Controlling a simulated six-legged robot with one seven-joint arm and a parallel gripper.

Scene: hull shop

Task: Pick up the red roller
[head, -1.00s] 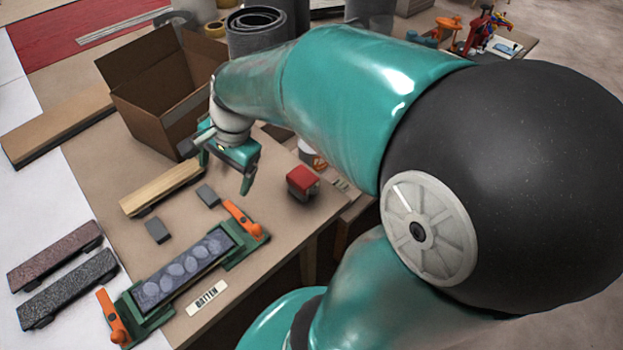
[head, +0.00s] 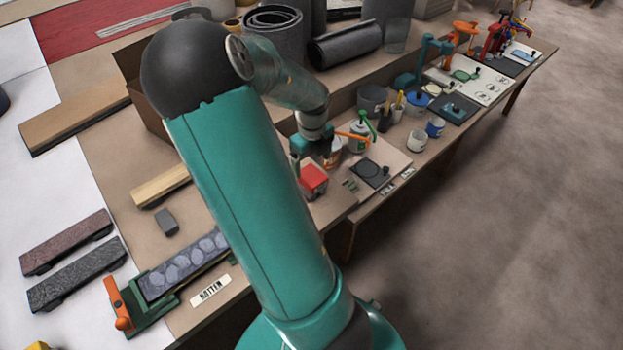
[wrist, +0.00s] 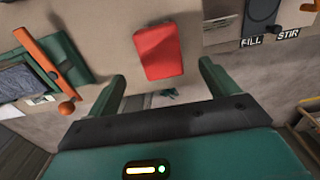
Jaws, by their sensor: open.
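The red roller (head: 314,178) looks like a blocky red piece near the front edge of the bench, right of my arm. In the wrist view the red roller (wrist: 158,50) lies ahead of my gripper (wrist: 161,72), centred between its two fingers. The fingers are apart and nothing is held between them. In the head view my gripper (head: 312,158) is close behind and above the roller, partly hidden by its own wrist. Whether it touches the roller cannot be told.
A green clamp jig with orange handles (head: 118,305) holds a grey strip at front left. A dark plate (head: 371,172), cups and a green-spouted bottle (head: 358,135) stand to the right. A cardboard box (head: 128,75) is partly hidden behind my arm. Open floor lies at right.

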